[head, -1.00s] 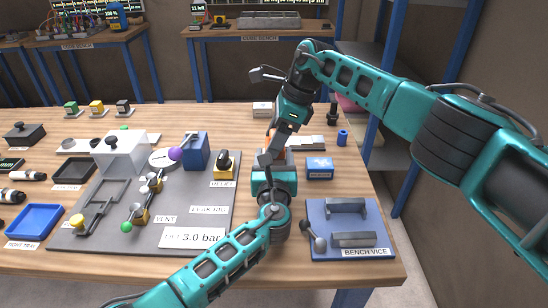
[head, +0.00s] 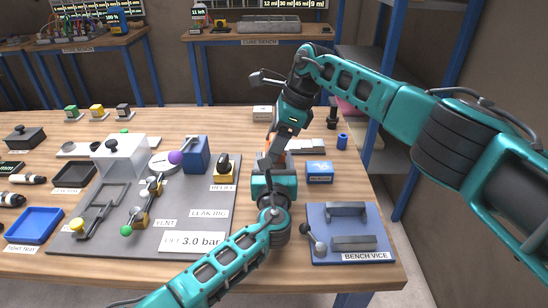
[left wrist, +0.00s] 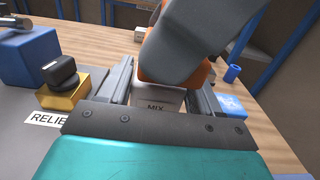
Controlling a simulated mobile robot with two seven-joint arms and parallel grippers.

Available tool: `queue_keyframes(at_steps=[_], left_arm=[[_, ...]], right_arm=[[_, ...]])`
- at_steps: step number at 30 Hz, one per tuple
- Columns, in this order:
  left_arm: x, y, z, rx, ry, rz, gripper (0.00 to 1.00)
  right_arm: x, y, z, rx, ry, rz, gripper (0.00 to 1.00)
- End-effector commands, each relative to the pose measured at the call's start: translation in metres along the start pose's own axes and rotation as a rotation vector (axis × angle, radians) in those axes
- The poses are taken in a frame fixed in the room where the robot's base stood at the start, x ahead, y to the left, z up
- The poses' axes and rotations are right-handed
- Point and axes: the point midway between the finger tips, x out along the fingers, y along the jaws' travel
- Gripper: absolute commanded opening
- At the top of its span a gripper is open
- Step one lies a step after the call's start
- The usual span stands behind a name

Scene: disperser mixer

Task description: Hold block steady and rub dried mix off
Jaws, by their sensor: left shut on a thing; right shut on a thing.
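A pale block marked MIX (left wrist: 158,102) sits between the fingers of my left gripper (left wrist: 163,88) in the left wrist view. The left gripper is shut on it and also shows in the head view (head: 272,163). My right gripper (head: 277,146) comes down from above, shut on an orange thing (left wrist: 203,76) that lies over the far part of the block. A dark grey part of the right gripper covers most of the orange thing and the block's far side. I cannot see any dried mix, nor tell whether orange thing and block touch.
A grey leak rig plate (head: 120,230) with valves and a blue box (head: 196,155) lies to the left. A small blue box (head: 319,172) and the bench vice (head: 350,248) are on the right. A blue cylinder (head: 342,142) stands behind. Bare wood lies between plate and vice.

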Motion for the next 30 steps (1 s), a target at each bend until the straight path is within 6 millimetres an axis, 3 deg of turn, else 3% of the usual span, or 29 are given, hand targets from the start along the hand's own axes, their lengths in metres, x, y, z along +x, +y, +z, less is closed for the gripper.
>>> queue_keyframes(at_steps=[30], left_arm=[[0.000,0.000,-0.001,0.000,0.001,0.000,0.34]], right_arm=[[0.017,0.000,-0.007,0.001,0.000,0.000,0.31]])
